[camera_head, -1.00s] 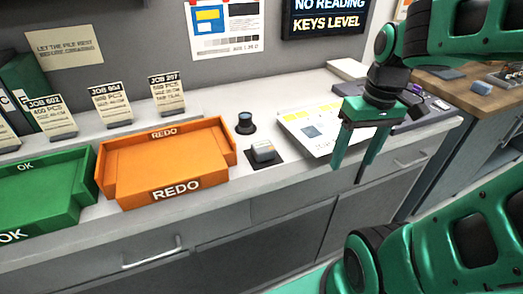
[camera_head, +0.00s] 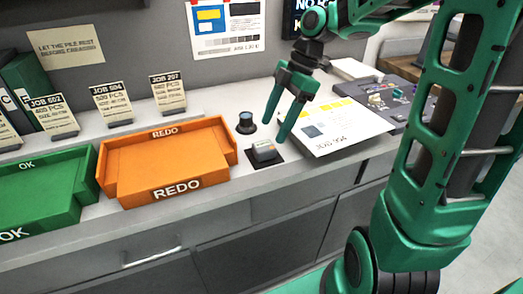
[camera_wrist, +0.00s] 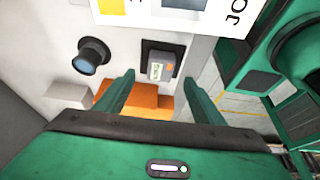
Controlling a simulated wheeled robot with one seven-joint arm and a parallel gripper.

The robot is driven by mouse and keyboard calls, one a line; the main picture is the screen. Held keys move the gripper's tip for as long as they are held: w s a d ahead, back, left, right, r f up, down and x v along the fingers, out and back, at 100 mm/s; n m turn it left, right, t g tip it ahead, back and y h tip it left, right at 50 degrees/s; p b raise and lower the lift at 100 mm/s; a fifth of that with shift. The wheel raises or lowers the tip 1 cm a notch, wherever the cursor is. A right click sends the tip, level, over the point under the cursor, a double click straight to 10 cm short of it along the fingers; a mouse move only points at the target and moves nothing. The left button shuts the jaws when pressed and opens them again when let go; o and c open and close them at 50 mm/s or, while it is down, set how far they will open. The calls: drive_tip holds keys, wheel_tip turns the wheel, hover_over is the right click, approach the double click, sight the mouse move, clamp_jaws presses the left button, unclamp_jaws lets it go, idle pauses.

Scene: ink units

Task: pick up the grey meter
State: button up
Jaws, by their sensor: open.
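The grey meter (camera_head: 263,150) is a small boxy device on a black square pad on the white counter, right of the orange REDO tray. In the wrist view the meter (camera_wrist: 162,68) lies beyond my fingertips, a little right of the middle of the gap. My gripper (camera_head: 273,133) is open and empty, above the counter and close over the meter's upper right side in the head view. Its two green fingers (camera_wrist: 158,83) show apart in the wrist view, with nothing between them.
A dark round knob-like object (camera_head: 246,122) stands just behind the meter. The orange REDO tray (camera_head: 165,191) is at left, the green OK tray (camera_head: 40,222) further left. A printed sheet (camera_head: 345,130) lies at right, and a control panel (camera_head: 385,97) stands beyond it.

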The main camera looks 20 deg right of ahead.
sight(264, 145)
drive_tip(key=shift+x, duration=2.95)
drive_tip(key=shift+a, duration=0.15)
drive_tip(key=c, duration=1.2)
